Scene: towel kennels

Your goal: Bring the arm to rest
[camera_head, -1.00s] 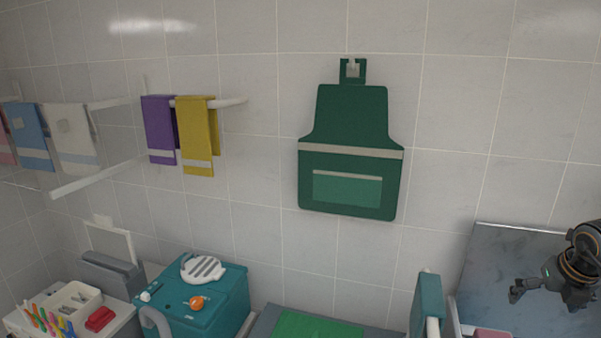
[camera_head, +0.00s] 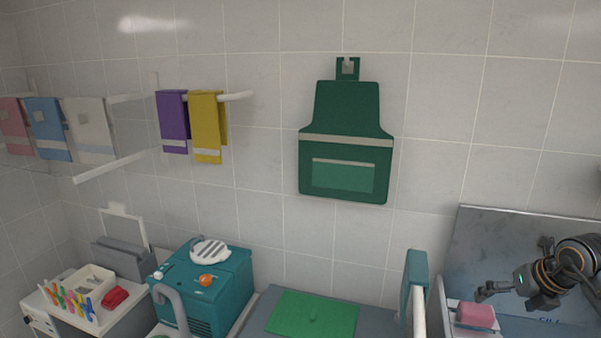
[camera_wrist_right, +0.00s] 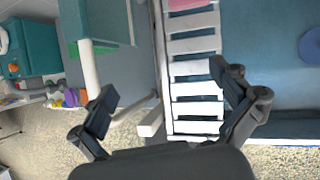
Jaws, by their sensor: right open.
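My right gripper (camera_head: 484,292) is at the right edge of the head view, in front of a grey-blue panel. It is open with nothing between its fingers. Its two spread fingers also show in the right wrist view (camera_wrist_right: 163,84), over the gap beside a white slatted rack (camera_wrist_right: 195,90). Part of my right arm shows behind it in the head view; the rest is cut off by the frame. My left gripper is in neither view now.
A pink block (camera_head: 475,315) lies on the rack close to the right gripper. A teal towel (camera_head: 415,285) hangs on a white bar to its left. A green apron (camera_head: 345,150) hangs on the wall. A teal box (camera_head: 225,290) stands lower left. Purple (camera_head: 173,122) and yellow (camera_head: 206,127) towels hang upper left.

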